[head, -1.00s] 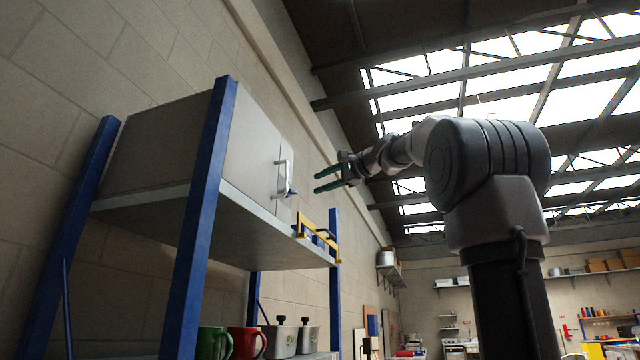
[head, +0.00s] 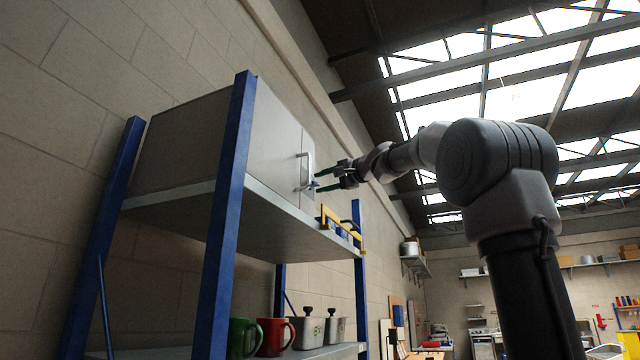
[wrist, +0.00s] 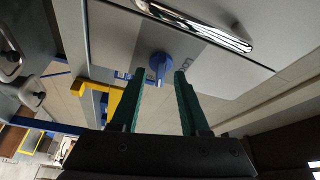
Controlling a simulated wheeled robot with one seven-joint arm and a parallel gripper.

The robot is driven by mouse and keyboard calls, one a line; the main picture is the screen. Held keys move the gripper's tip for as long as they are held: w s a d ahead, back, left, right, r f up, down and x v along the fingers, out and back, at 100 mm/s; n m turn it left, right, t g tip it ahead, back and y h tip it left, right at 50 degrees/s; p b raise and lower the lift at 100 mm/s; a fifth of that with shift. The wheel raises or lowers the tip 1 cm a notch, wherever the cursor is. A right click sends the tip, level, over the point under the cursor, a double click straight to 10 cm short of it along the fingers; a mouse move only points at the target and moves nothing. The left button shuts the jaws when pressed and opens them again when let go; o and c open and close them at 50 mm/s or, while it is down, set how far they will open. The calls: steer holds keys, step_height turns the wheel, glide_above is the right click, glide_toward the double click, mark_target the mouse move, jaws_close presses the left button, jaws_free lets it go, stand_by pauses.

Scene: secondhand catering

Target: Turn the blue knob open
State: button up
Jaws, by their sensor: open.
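The blue knob (wrist: 160,64) sits on a grey plate on the front of a pale cabinet (head: 278,140), below its metal handle (wrist: 200,24). In the head view the knob (head: 313,185) shows small at the cabinet's lower front edge. My gripper (wrist: 156,80) is open, with two green fingers pointing at the cabinet front. In the wrist view the knob appears between the fingertips, close to their ends. In the head view my gripper (head: 322,180) is right in front of the knob. I cannot tell whether a finger touches it.
The cabinet stands on the upper shelf (head: 270,228) of a rack with blue posts (head: 226,220). A green mug (head: 242,336), a red mug (head: 272,335) and metal containers stand on the lower shelf.

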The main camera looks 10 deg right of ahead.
steer(key=shift+w+a, duration=0.35)
steer(key=shift+w, duration=0.2)
jaws_close()
steer(key=shift+r, duration=0.1)
steer(key=shift+m+g+h, duration=0.3)
steer(key=shift+m+g, duration=0.2)
steer(key=shift+m, duration=1.1)
